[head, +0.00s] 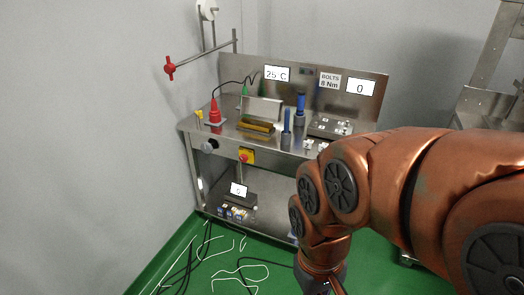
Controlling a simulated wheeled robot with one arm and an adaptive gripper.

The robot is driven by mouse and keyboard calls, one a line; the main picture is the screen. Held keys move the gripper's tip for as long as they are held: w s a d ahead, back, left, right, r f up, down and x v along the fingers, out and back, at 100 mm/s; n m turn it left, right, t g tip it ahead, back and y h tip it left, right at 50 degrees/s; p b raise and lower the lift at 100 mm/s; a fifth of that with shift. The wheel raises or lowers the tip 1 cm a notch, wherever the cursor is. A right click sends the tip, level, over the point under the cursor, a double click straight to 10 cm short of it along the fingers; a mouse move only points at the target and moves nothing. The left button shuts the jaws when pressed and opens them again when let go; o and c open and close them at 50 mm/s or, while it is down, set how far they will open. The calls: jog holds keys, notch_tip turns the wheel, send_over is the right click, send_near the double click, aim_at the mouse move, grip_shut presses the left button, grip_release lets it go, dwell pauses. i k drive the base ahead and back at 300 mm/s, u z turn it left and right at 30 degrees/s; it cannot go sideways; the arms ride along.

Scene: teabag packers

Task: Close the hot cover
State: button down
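The steel bench (185,123) stands against the back wall. On it, below the "25 C" display (277,74), is a small heated-looking unit. A silver plate, seemingly the hot cover (262,107), stands raised at its back. A dark yellow-brown bar (257,127) lies in front of the plate, so the cover appears open. My gripper (325,287) is at the bottom edge of the head view, below and to the right of the bench. It is mostly cut off, so its fingers and any contents cannot be made out. It is well apart from the cover.
A red cone-shaped part (214,111) stands left of the unit. Blue-handled tools (300,104) and a metal block (330,126) are to its right. A red-ended rod (170,68) sticks out at the upper left. Loose cables (240,270) lie on the green floor.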

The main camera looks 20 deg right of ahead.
aim_at(265, 107)
jog(key=z, duration=0.1)
jog(key=i, duration=2.1)
jog(key=u, duration=0.05)
